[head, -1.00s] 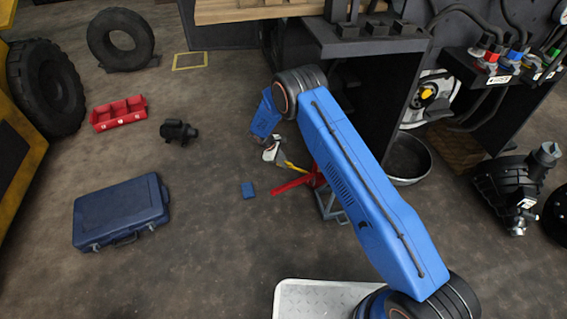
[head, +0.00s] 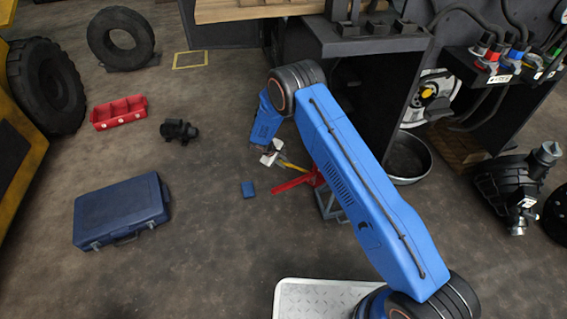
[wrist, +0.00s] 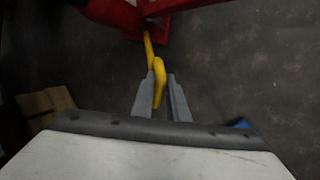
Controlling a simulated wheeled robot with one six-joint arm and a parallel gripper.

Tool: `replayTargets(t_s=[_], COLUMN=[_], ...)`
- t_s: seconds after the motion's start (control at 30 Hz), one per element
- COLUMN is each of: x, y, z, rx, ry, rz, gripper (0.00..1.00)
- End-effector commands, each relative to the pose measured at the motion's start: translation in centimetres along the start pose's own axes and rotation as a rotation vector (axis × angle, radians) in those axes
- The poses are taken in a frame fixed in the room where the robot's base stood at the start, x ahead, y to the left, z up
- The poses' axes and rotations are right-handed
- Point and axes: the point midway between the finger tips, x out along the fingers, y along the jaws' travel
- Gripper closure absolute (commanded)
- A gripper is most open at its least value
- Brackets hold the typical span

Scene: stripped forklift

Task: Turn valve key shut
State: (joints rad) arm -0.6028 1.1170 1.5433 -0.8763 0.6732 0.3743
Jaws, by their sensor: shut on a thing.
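The yellow valve key (wrist: 157,70) shows in the wrist view as a bent rod with a hooked end. Its far end meets a red part (wrist: 115,12) at the top of that view. My gripper (wrist: 160,92) has its two grey fingers on either side of the hooked end and is shut on it. In the head view the yellow key (head: 291,165) is a short strip between my gripper (head: 275,155) and the red frame (head: 298,182). My blue arm hides part of the red frame and what is behind it.
A small blue block (head: 249,189) lies on the floor near the red frame. A dark bench (head: 372,40) and a round pan (head: 409,158) stand to the right. A blue case (head: 121,210) and a red bin (head: 118,112) lie left.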

Motion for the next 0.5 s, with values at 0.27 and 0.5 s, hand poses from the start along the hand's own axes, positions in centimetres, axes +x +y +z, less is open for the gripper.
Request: replayTargets(t_s=[0.27,0.5], x=[0.1,0.23], y=[-0.47,-0.86], z=[0.07,-0.03], rx=[0.199,0.367], ry=[0.047,0.086], rz=[0.079,0.145], gripper=[1.0,1.0])
